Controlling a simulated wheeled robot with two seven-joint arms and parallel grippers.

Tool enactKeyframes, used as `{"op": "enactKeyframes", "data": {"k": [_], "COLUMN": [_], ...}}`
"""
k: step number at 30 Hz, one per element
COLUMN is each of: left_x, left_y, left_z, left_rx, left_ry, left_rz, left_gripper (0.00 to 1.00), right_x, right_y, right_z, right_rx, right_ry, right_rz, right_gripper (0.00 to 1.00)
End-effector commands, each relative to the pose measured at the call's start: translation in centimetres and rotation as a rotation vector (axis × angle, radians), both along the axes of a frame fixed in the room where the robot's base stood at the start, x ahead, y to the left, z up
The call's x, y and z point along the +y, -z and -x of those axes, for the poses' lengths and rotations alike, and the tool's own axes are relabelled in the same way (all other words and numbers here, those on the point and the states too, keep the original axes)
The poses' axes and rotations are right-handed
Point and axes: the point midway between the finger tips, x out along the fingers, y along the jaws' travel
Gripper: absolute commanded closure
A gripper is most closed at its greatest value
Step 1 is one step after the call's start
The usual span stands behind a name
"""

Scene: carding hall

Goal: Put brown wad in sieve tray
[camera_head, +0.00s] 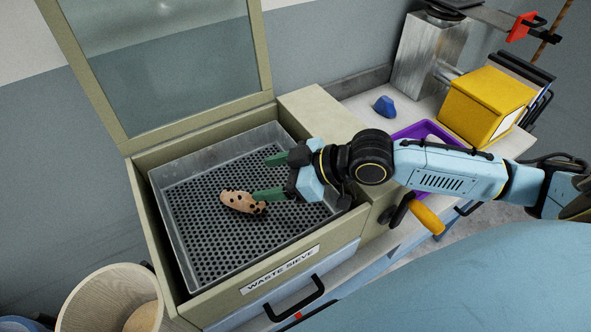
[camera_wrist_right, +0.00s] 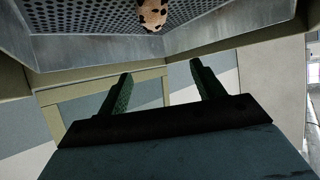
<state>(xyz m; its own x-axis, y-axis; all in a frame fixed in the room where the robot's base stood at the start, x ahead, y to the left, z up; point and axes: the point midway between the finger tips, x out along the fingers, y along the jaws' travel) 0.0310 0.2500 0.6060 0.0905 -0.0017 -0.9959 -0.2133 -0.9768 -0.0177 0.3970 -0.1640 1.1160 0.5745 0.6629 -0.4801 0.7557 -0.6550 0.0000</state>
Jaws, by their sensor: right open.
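The brown wad (camera_head: 243,202), a tan lump with dark spots, lies on the perforated floor inside the metal sieve tray (camera_head: 183,247). My right gripper (camera_head: 268,177) is open over the tray, its green fingers apart with nothing between them. One fingertip overlaps the wad's right end in the head view. In the right wrist view the wad (camera_wrist_right: 152,14) shows at the top edge, partly cut off and apart from the open fingers (camera_wrist_right: 160,72). The sieve tray (camera_wrist_right: 95,48) shows its wall there. My left gripper is not in view.
The tray sits in a box labelled WASTE SIEVE (camera_head: 280,270), its glazed lid (camera_head: 170,55) raised behind. To the right are a blue lump (camera_head: 384,106), a purple tray (camera_head: 407,132) and a yellow box (camera_head: 485,105). A round bin (camera_head: 90,295) stands lower left.

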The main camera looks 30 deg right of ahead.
Motion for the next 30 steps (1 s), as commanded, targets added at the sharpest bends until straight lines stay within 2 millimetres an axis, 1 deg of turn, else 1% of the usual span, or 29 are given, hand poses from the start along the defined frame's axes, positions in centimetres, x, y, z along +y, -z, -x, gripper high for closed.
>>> {"op": "enactKeyframes", "data": {"k": [1,3,10,16,30], "left_x": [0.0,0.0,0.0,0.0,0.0], "left_y": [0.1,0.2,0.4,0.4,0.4], "left_z": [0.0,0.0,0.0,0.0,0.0], "left_rx": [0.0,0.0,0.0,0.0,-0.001], "left_ry": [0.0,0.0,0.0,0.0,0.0], "left_rz": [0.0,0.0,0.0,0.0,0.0], "left_gripper": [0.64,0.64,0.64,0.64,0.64], "right_x": [-0.8,-1.5,-3.3,-3.8,-3.8], "right_y": [-0.3,-0.9,-2.2,-2.7,-2.8], "right_z": [0.5,1.2,2.7,3.2,3.3], "right_rx": [0.0,0.0,0.0,0.0,-0.001], "right_ry": [0.001,0.001,0.002,0.0,0.0], "right_rz": [0.006,0.004,0.001,-0.001,-0.002], "right_gripper": [0.33,0.33,0.33,0.33,0.33]}}
